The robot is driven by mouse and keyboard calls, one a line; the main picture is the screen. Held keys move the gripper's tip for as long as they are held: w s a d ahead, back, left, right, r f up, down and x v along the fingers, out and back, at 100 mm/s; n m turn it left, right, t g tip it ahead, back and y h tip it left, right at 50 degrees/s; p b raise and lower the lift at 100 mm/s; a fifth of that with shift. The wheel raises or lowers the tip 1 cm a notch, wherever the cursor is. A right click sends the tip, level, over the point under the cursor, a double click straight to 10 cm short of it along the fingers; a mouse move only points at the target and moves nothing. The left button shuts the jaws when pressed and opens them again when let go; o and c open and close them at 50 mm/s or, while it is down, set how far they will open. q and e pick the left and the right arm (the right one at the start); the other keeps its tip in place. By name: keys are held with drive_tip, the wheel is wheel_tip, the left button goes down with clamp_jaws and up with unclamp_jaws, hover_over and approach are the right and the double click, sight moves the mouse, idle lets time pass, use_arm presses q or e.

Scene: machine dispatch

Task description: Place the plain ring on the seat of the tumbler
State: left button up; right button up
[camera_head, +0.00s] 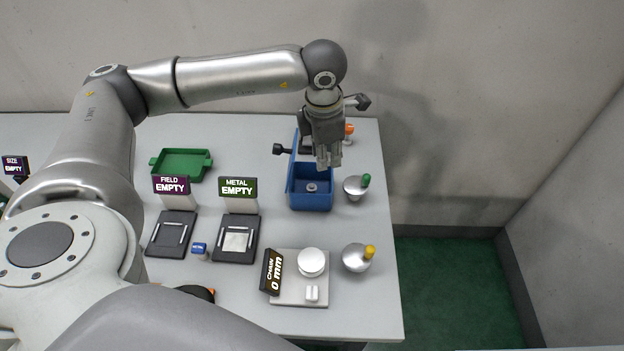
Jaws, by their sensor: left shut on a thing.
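My left gripper (328,164) points down over the right side of the open blue box (311,206). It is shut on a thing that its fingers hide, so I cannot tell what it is. A small grey ring-like part (311,187) lies on the floor of the blue box, below and left of the fingertips. Two silvery round-bodied tumblers stand to the right: one with a green knob (365,180) beside the box, one with a yellow knob (369,252) nearer me. I cannot make out a seat on either. My right gripper is not in view.
A green tray (183,164) stands at the back left. Dark stations with FIELD (172,184) and METAL (238,187) signs stand mid-table. A grey gauge (298,290) reading 0 mm is at front. An orange-topped item (349,129) stands behind the gripper. The table's right edge is close.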

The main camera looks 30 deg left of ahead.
use_arm(q)
drive_tip(key=w+a+r+n+y+p, duration=0.1)
drive_tip(key=w+a+r+n+p, duration=0.2)
drive_tip(key=n, duration=0.6)
drive_tip(key=n+g+b, duration=0.1)
drive_tip(key=n+b, duration=0.3)
drive_tip(key=b, duration=0.1)
hover_over(311, 186)
drive_tip(key=f, duration=1.2)
drive_tip(key=shift+d+f, duration=0.1)
drive_tip(key=shift+d, duration=0.1)
wheel_tip(311, 186, down, 6)
drive_tip(key=b, duration=0.3)
drive_tip(key=shift+r, duration=0.2)
drive_tip(key=shift+f+b, duration=0.3)
drive_tip(key=shift+b, duration=0.05)
drive_tip(key=shift+r, duration=0.1)
